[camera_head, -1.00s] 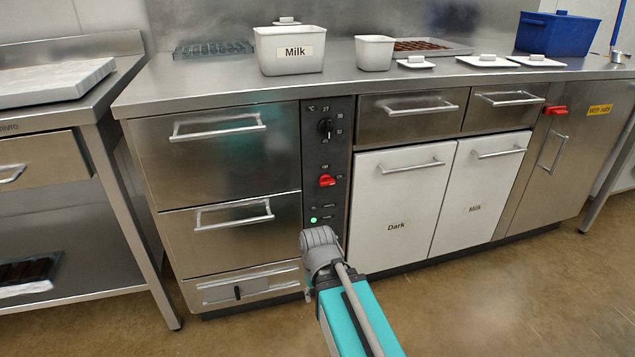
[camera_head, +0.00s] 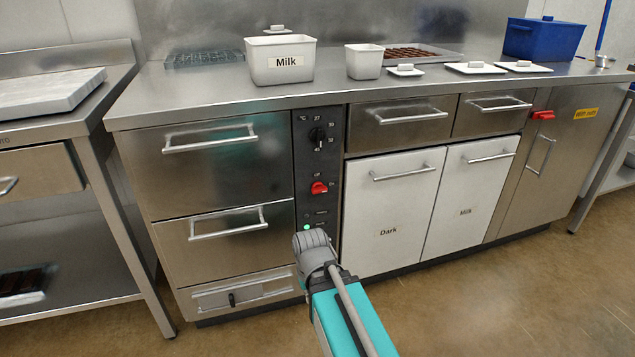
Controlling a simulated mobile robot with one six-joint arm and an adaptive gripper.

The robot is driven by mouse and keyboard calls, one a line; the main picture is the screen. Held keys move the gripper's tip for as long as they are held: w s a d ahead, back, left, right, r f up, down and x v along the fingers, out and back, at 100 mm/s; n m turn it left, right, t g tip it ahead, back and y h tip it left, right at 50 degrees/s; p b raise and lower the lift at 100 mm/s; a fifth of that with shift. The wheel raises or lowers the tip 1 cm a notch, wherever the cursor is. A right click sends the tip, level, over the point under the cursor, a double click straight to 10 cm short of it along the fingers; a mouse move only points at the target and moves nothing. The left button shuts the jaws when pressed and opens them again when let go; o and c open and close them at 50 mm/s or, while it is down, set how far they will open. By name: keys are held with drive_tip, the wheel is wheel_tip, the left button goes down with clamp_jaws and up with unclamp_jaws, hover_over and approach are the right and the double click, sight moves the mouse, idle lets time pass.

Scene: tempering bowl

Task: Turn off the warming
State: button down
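A dark control panel (camera_head: 309,150) is set in the steel counter front, between the drawers on the left and the white doors. It carries a black round dial (camera_head: 318,135) with numbers around it. Below the dial is a red switch knob (camera_head: 319,188). A small green light (camera_head: 307,227) glows lower on the panel. My arm reaches up from the bottom of the view, and its grey end part stands in front of the panel's lower end.
A white tub labelled Milk (camera_head: 279,66) and a smaller white tub (camera_head: 365,62) stand on the counter. White lids (camera_head: 475,68) and a blue bin (camera_head: 544,39) are to the right. Drawer handles (camera_head: 211,138) stick out left of the panel. A red latch (camera_head: 543,115) is on the right cabinet.

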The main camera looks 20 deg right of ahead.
wheel_tip(320, 180, up, 12)
drive_tip(key=p, duration=1)
drive_tip(key=shift+f+p, duration=0.25)
drive_tip(key=shift+p, duration=0.05)
